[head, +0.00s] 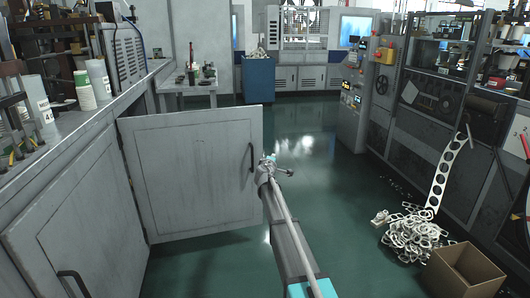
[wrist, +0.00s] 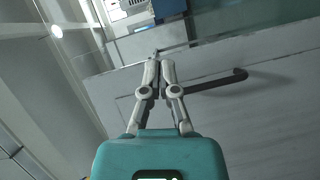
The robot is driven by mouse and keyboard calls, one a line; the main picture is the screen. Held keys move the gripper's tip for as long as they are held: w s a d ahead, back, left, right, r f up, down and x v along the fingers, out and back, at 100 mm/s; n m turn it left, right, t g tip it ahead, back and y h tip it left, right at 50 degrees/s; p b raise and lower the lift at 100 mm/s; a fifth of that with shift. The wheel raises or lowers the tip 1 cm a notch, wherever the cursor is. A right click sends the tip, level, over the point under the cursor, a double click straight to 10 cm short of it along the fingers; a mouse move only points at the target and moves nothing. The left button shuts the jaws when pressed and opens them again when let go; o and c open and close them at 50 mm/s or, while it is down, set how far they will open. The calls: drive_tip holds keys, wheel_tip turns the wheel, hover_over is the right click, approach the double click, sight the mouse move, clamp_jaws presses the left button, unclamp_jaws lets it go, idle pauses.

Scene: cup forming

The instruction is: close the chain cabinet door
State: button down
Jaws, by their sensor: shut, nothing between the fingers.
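The grey chain cabinet door (head: 190,185) stands open in the head view, swung out from the counter into the aisle. A dark bar handle (head: 251,157) is near its free edge. My gripper (head: 270,160) is just right of that edge, near the handle. In the wrist view, my gripper (wrist: 157,62) has its fingers together with nothing between them. The door (wrist: 270,125) fills the right side there, and its handle (wrist: 218,82) is right of the fingers. I cannot tell whether the fingers touch the door.
The counter (head: 95,125) runs along the left with paper cups (head: 85,92) on it. Another closed cabinet door (head: 75,220) is below it. Machines line the right. Scrap rings (head: 415,235) and a cardboard box (head: 463,272) lie at lower right. The green floor (head: 320,190) between is clear.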

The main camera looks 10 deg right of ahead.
drive_tip(key=s+d+f+m+g, duration=0.1)
drive_tip(key=s+f+m+g, duration=0.4)
drive_tip(key=s, duration=0.8)
drive_tip(key=s+d+f+m+g, duration=0.2)
drive_tip(key=s+f+m+g, duration=0.25)
drive_tip(key=s, duration=0.85)
drive_tip(key=s+a+f+g+y, duration=0.2)
drive_tip(key=s+a, duration=0.1)
drive_tip(key=s, duration=0.5)
drive_tip(key=s+a+f+m+g+y, duration=0.1)
drive_tip(key=s+a+f+g+y, duration=0.1)
drive_tip(key=s, duration=0.6)
drive_tip(key=s+a+f+g+y+p, duration=0.1)
drive_tip(key=s+a+f+g+y, duration=0.1)
drive_tip(key=s+a, duration=0.3)
drive_tip(key=s, duration=0.4)
drive_tip(key=shift+m, duration=0.35)
drive_tip(key=shift+s+f, duration=0.1)
